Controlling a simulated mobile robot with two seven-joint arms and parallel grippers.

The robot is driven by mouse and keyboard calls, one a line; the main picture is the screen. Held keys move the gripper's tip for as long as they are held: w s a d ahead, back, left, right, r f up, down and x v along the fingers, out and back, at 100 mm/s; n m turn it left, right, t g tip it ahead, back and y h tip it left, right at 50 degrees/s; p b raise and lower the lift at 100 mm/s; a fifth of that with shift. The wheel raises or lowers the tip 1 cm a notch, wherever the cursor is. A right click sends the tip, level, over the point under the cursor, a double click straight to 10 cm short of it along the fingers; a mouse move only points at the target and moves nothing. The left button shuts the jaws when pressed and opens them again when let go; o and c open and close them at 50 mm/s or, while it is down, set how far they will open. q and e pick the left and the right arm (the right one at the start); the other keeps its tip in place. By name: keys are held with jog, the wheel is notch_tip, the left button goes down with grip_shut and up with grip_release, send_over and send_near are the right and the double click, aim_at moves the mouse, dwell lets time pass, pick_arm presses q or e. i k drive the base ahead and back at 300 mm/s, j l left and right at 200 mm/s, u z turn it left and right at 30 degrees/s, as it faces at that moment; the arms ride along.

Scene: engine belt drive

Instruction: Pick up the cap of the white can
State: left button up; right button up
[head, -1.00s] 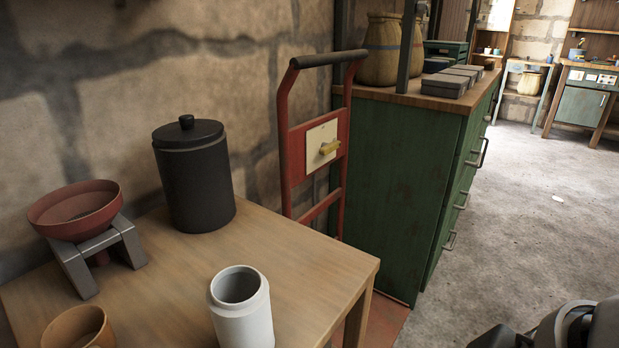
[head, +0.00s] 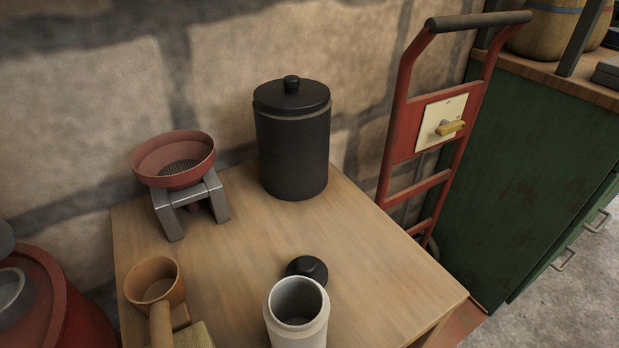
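The white can (head: 297,322) stands upright and open at the front of the wooden table in the head view; its lower part is cut off by the frame's bottom edge. A small black cap with a knob (head: 310,268) lies on the table just behind the can, and the can's rim hides part of it. A large black canister (head: 293,150) with its own knobbed lid in place stands at the back of the table. Neither of my grippers shows in the head view.
The wooden table (head: 385,275) is bare right of the cap. A red bowl on a grey stand (head: 173,160) and an orange cup (head: 157,285) stand at left. A red hand truck (head: 400,140) and green cabinet (head: 545,165) stand beyond the right side. A stone wall runs behind.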

aim_at(311, 267)
jog(key=l+u, duration=0.2)
jog(key=u, duration=0.25)
jog(key=l+u, duration=0.3)
jog(key=u, duration=0.15)
jog(key=i, duration=0.25)
